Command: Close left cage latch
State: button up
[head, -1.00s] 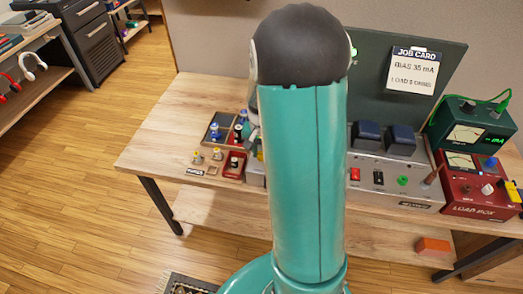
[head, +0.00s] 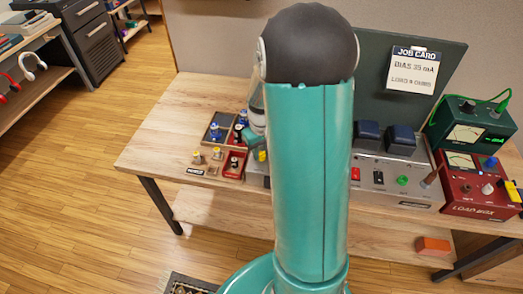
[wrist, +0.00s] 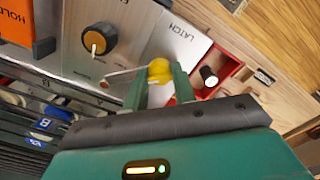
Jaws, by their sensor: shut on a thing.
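The latch is a thin metal lever (wrist: 122,72) with a yellow ball knob (wrist: 160,69), beside a pale plate (wrist: 188,42) lettered LATCH in the wrist view. My gripper (wrist: 159,78) has its two green fingers on either side of the knob and is shut on it. In the head view the yellow knob (head: 262,156) shows just left of my arm, below my gripper (head: 254,142). My arm hides most of the cage and the lever there.
A black dial (wrist: 98,41) and an orange HOLD part (wrist: 20,28) lie left of the latch. A red tray (wrist: 215,72) with a small knobbed part lies close on the right. A red load box (head: 475,185) stands at the bench's right.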

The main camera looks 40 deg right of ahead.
aim_at(261, 152)
jog(key=n, duration=0.4)
jog(key=shift+w+d+r+n, duration=0.15)
jog(key=shift+w+r+n, duration=0.05)
jog(key=shift+n, duration=2.7)
jog(key=o, duration=1)
jog(key=shift+c, duration=0.2)
jog(key=shift+f, duration=0.1)
jog(key=shift+s, duration=0.1)
notch_tip(261, 152, up, 14)
